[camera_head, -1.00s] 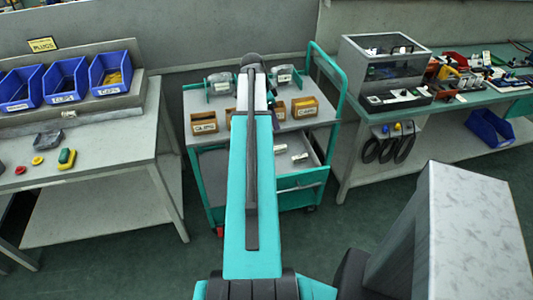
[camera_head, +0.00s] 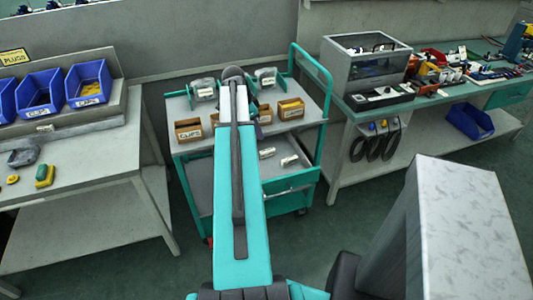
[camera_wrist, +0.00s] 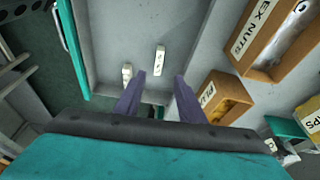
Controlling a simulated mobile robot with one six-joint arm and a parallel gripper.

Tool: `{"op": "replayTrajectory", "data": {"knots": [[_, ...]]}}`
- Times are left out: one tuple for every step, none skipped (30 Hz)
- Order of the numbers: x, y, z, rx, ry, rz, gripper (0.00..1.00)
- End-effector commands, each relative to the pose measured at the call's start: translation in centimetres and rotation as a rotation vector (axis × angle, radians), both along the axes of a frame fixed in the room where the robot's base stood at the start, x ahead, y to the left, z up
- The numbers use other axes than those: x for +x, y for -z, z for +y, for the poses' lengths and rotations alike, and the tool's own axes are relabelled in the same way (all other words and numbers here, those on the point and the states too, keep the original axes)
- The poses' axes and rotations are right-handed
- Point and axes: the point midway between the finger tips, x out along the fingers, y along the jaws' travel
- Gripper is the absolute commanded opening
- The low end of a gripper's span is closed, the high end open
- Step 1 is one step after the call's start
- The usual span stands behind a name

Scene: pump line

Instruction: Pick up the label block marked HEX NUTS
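In the wrist view, one block (camera_wrist: 160,60) appears between my fingertips and another (camera_wrist: 127,72) near the left finger. Their print is too small to read, so I cannot tell which is marked HEX NUTS. My gripper (camera_wrist: 159,77) is open and empty, apart from the blocks.
The cart's upper shelf (camera_head: 222,122) holds wooden bins, one (camera_wrist: 247,62) with a label reading "EX NUTS" in the wrist view. A bench with blue bins (camera_head: 88,84) stands left, another with a grey case (camera_head: 366,62) right.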

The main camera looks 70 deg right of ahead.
Motion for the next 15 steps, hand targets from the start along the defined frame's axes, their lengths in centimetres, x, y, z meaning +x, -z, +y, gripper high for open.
{"op": "replayTrajectory", "data": {"knots": [[-0.1,0.5,-0.1,0.001,0.000,0.000,0.36],[-0.2,0.8,-0.1,0.002,-0.001,0.000,0.36],[-0.3,1.2,-0.2,0.002,0.000,0.001,0.36],[-0.4,1.5,-0.2,0.002,0.000,0.001,0.36],[-0.4,1.8,-0.3,0.002,0.000,0.001,0.36],[-0.5,2.2,-0.4,0.002,-0.001,0.000,0.36],[-0.6,2.6,-0.5,0.002,-0.001,0.000,0.36],[-0.6,2.9,-0.6,0.002,-0.001,0.000,0.36],[-0.7,3.2,-0.6,0.002,0.000,0.001,0.36],[-0.8,3.6,-0.7,0.002,-0.001,0.000,0.36],[-0.9,3.9,-0.8,0.002,-0.001,0.000,0.36],[-1.0,4.3,-0.8,0.002,-0.001,0.000,0.36],[-1.0,4.6,-0.9,0.002,-0.001,0.000,0.36],[-1.1,4.9,-1.0,0.002,0.000,0.001,0.36],[-1.2,5.2,-1.1,0.002,-0.001,0.000,0.36]]}}
